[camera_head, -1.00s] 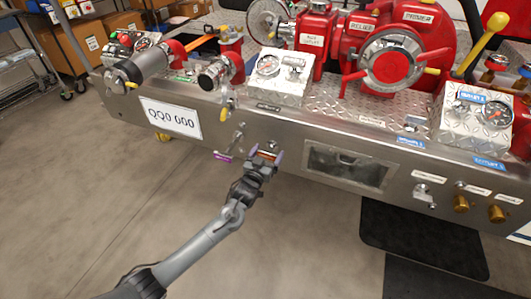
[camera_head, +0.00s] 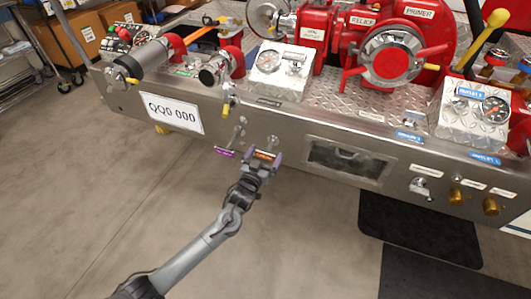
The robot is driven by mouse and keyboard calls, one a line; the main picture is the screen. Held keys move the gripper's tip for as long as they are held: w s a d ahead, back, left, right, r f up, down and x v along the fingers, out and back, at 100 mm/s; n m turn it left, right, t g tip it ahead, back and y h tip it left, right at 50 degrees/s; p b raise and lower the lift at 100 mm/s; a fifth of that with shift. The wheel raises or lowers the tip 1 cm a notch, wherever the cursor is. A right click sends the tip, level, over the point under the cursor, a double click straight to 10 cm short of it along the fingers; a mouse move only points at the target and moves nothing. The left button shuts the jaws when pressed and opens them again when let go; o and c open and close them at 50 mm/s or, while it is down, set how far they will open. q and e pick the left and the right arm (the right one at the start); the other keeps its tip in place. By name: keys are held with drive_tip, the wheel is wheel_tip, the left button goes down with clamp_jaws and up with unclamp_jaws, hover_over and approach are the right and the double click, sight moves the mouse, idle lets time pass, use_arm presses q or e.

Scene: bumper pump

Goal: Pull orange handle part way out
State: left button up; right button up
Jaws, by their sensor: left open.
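The orange handle (camera_head: 265,155) is a small orange bar low on the front of the metal bumper (camera_head: 295,133). It lies beside a similar purple handle (camera_head: 224,152), to the right of it. My left gripper (camera_head: 264,158) is open, with its fingertips on either side of the orange bar. Whether the fingers touch it cannot be told. The hand hides part of the bumper's lower edge. My right gripper is not in view.
The licence plate (camera_head: 172,112) is to the left on the bumper. A recessed dark window (camera_head: 345,160) lies right of the gripper. Red pump parts (camera_head: 390,55) and gauges stand on top. The floor (camera_head: 90,180) in front is clear.

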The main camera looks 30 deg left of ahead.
use_arm(q)
drive_tip(key=p+v, duration=0.4)
drive_tip(key=v, duration=0.5)
drive_tip(key=shift+s, duration=0.4)
drive_tip(key=shift+d, duration=0.1)
